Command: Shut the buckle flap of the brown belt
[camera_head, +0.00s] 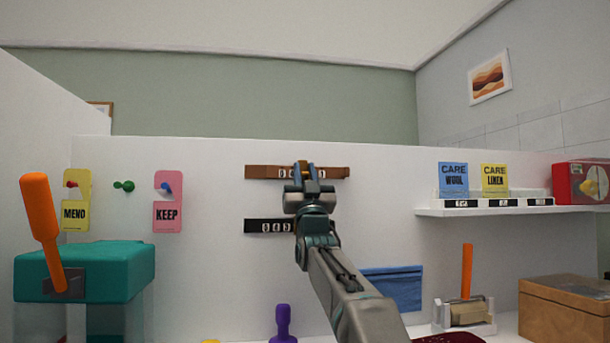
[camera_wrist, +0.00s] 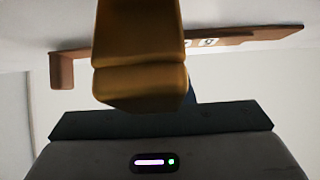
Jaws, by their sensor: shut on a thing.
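Whether the flap touches the belt cannot be told.
A black belt (camera_head: 266,226) with digits is below. Yellow MEND (camera_head: 75,215) and pink KEEP (camera_head: 168,217) tags hang left. A shelf (camera_head: 500,211) with care cards is right. A teal box with an orange handle (camera_head: 42,220) stands front left; a purple knob (camera_head: 282,322) is below.

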